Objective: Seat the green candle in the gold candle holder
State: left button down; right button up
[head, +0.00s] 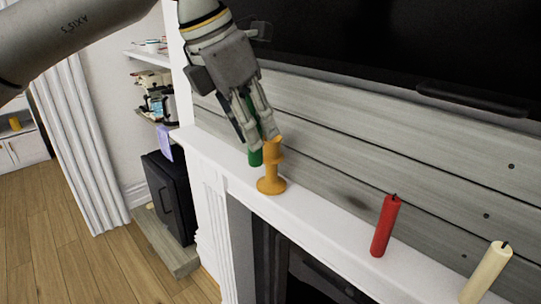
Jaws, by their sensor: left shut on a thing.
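My left gripper (262,128) points down over the white mantel and is shut on the green candle (255,157). The candle is upright, its upper part partly hidden by the fingers. Its lower end shows just left of the gold candle holder (271,184), beside it and not in its cup. I cannot tell whether the candle's bottom touches the mantel. The gold holder stands upright on the mantel, its top close to the fingertips and partly overlapped by them. My right gripper is not in view.
A red candle (385,226) and a cream candle (487,273) stand on the mantel (330,218) to the right. A grey plank wall (400,130) and a dark screen (390,50) are behind. Shelves with small items are at the left. The mantel between holder and red candle is clear.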

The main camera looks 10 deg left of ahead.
pick_arm(q)
notch_tip(320, 180, up, 8)
jog(key=s+d+n+t+y, duration=0.1)
jog(key=s+d+n+y, duration=0.15)
jog(key=n, duration=0.55)
jog(key=p, duration=0.5)
send_near(273, 140)
jog(key=shift+w+d+f+y, duration=0.1)
jog(key=shift+w+d+y, duration=0.15)
jog(key=shift+w+d, duration=0.15)
notch_tip(273, 140, down, 4)
jog(key=shift+w+a+f+p, duration=0.1)
jog(key=shift+w+a+p, duration=0.1)
jog(key=shift+p, duration=0.6)
jog(key=shift+s+f, duration=0.15)
jog(key=shift+f, duration=0.2)
jog(key=c, duration=1.5)
grip_release()
jog(key=shift+f, duration=0.15)
jog(key=shift+o, duration=0.9)
jog(key=shift+w, duration=0.5)
